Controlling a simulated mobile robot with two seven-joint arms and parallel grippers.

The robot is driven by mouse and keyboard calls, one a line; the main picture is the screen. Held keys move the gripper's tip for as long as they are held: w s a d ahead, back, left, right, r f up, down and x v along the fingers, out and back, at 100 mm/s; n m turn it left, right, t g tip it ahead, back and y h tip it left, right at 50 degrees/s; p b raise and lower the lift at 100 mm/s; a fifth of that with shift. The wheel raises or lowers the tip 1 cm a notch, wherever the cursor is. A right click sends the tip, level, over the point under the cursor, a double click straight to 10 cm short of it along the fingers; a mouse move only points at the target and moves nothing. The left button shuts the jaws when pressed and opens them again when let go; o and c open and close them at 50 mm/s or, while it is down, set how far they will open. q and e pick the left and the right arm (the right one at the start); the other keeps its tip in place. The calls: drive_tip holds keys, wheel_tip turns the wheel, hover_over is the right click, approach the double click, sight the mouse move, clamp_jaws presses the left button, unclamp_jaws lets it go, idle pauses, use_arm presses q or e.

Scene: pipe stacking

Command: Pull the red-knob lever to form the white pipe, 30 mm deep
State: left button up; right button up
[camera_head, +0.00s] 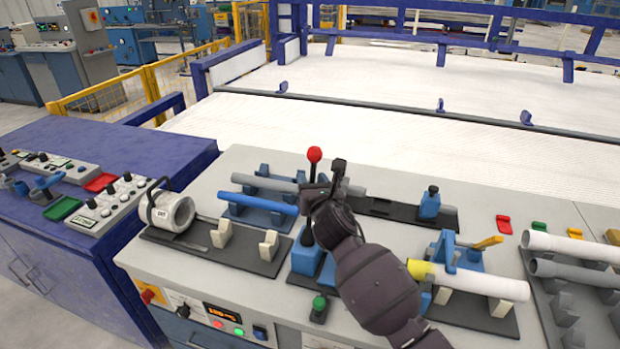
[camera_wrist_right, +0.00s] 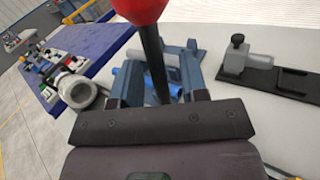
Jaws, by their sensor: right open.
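The lever has a red knob (camera_head: 315,154) on a dark shaft that stands nearly upright from a blue base on the grey bench. In the right wrist view, the red knob (camera_wrist_right: 140,8) is at the top edge, with the shaft running down behind the gripper's dark front. My right gripper (camera_head: 322,183) is open at the shaft, just below the knob; I cannot tell whether it touches it. A white pipe (camera_head: 482,282) with a yellow end lies in a blue clamp and cream supports, right of my arm. My left gripper is not in view.
A blue pipe (camera_head: 270,203) and a grey pipe (camera_head: 264,183) lie left of the lever. A round grey-white fixture (camera_head: 174,212) stands farther left. Another white pipe (camera_head: 570,246) lies on a rack at right. A control panel (camera_head: 222,313) fills the bench front.

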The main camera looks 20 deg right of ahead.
drive_tip(key=shift+w, duration=1.05)
drive_tip(key=shift+c, duration=0.3)
clamp_jaws()
